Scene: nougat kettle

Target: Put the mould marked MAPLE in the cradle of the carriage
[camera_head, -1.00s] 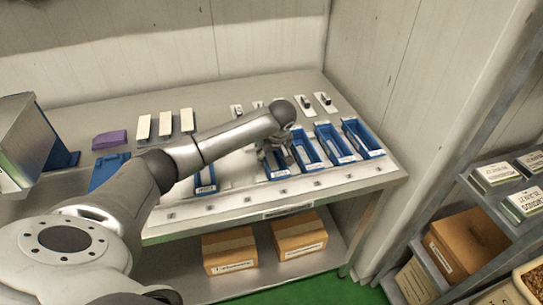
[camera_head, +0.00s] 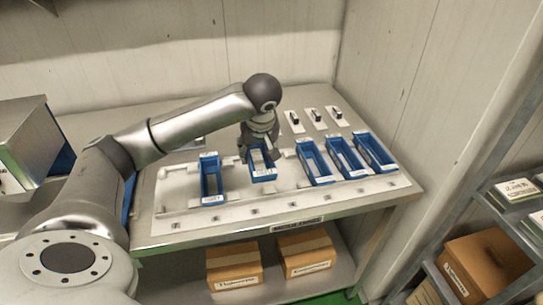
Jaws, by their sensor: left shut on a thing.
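Several blue open moulds stand in a row on a pale rack plate (camera_head: 240,212) on the metal table. My left gripper (camera_head: 259,157) is shut on one blue mould (camera_head: 263,177), the second from the left. That mould seems slightly raised above the plate; the gripper covers part of it. One mould (camera_head: 212,188) stands to its left, and others (camera_head: 314,163) stand to its right. The mould labels are too small to read, so I cannot tell which is MAPLE. I cannot make out the carriage's cradle. My right gripper is not in view.
A metal box (camera_head: 28,140) stands at the left end of the table. Small white plates with dark pieces (camera_head: 317,118) lie behind the moulds. Cardboard boxes (camera_head: 233,268) sit on the shelf below. A metal rack stands at the right. My left arm hides the table's left part.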

